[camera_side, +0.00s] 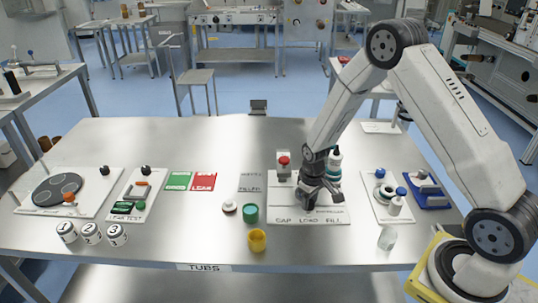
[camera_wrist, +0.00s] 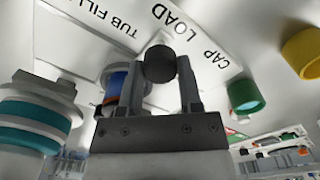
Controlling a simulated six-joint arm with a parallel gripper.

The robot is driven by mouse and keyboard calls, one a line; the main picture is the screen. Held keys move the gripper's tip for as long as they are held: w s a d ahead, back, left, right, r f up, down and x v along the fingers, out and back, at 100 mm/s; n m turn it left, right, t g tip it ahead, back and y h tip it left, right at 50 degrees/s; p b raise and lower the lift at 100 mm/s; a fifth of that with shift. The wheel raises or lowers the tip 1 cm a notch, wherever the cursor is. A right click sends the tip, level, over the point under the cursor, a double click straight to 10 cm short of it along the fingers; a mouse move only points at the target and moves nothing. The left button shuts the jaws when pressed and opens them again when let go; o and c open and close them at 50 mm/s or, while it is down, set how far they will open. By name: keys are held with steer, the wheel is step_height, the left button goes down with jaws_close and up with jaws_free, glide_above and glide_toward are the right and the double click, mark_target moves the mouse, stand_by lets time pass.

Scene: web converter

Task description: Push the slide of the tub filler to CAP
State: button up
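In the wrist view part of the same plate (camera_wrist: 196,46) shows, with CAP, LOAD and TUB FILL lettering. A round black knob (camera_wrist: 160,63), seemingly the slide's handle, stands between my fingertips. My gripper (camera_side: 318,194) is low over the middle of the plate and hides the slide there. In the wrist view my gripper (camera_wrist: 160,70) has its fingers apart with the knob nearly filling the gap. Whether they press on it is unclear.
A red-topped post (camera_side: 284,162) and a teal-banded bottle (camera_side: 334,166) stand at the plate's back. A green cup (camera_side: 250,214) and a yellow cup (camera_side: 257,240) are left of the plate. A clear jar (camera_side: 387,238) and a plate with bottles (camera_side: 383,190) are right.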

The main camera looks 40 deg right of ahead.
jaws_close()
stand_by(1.1)
